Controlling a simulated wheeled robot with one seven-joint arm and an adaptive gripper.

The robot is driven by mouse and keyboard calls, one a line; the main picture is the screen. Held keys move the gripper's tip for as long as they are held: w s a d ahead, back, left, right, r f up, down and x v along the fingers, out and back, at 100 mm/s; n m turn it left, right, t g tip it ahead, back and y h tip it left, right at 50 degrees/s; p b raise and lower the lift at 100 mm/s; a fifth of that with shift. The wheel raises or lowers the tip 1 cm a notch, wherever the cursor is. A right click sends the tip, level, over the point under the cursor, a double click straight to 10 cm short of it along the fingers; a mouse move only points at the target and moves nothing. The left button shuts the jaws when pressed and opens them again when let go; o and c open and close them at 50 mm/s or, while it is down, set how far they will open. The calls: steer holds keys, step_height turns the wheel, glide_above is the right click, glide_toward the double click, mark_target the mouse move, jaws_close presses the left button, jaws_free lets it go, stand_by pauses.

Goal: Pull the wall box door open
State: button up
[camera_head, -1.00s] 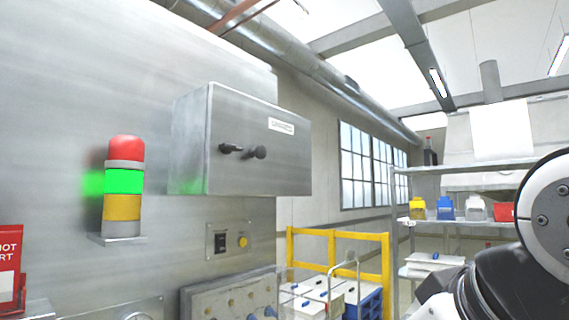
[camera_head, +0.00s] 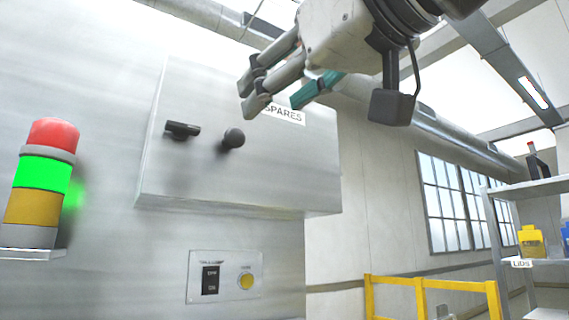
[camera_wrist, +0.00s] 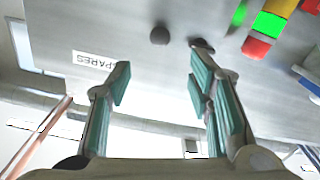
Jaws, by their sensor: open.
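The grey metal wall box (camera_head: 290,165) hangs on the steel wall in the head view, its front door looking closed. On the door are a round black knob (camera_head: 233,138) and, left of it, a dark handle (camera_head: 182,129). A white SPARES label (camera_head: 285,113) is at upper right, partly covered by my gripper. My gripper (camera_head: 275,103) is open and empty, above and right of the knob. In the upside-down wrist view, the knob (camera_wrist: 160,35) and the handle (camera_wrist: 202,44) show beyond the spread teal-padded fingers (camera_wrist: 160,88), with no visible contact.
A red, green and yellow signal light (camera_head: 38,185) stands on a small bracket left of the box. A switch panel (camera_head: 225,276) is below the box. A yellow rail (camera_head: 435,284) and shelving (camera_head: 535,190) are at right.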

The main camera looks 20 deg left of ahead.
mark_target(237, 134)
steer(key=p+x, duration=0.2)
steer(key=x, duration=1.1)
steer(key=shift+f, duration=0.1)
jaws_close()
